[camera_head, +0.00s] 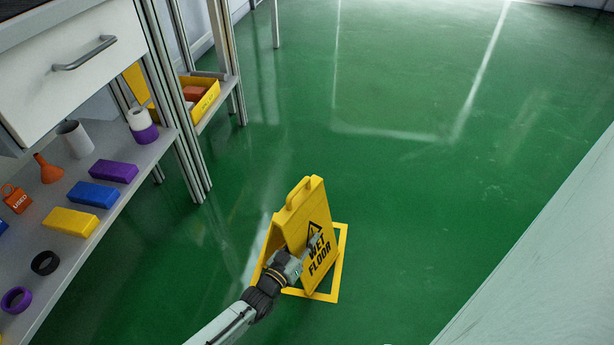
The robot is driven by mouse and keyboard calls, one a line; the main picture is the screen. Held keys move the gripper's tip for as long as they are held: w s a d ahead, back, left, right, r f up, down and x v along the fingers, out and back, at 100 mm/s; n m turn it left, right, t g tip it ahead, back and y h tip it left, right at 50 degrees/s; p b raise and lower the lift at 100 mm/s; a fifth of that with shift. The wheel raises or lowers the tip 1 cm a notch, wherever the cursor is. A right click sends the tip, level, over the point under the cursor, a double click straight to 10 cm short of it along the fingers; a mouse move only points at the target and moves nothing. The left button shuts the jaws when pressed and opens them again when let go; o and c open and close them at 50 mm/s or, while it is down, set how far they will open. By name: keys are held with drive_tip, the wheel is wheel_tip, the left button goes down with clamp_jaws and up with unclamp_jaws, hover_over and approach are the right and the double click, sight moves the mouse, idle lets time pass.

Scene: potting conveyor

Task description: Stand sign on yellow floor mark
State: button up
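The yellow "WET FLOOR" sign (314,213) is upright with its handle on top, its two panels spread apart. It is at the yellow floor mark (340,262), a square outline on the green floor. The mark shows to the right of the sign and below it; the rest is hidden by the sign and my arm. The lettered panel's lower edge appears inside the outline, but I cannot tell whether every foot touches the floor. My gripper (308,250) is at the lettered panel's left side, overlapping it in view. I cannot tell whether its fingers grip the panel.
A grey shelf (115,212) on the left holds coloured blocks, rings, an orange funnel and a white cylinder, under a drawer (75,75). A yellow bin (203,100) sits on a rack behind. A pale surface (560,250) borders the right. The floor beyond the sign is clear.

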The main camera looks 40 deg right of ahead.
drive_tip(key=shift+r, duration=0.25)
drive_tip(key=p+v, duration=0.1)
drive_tip(key=v, duration=1.1)
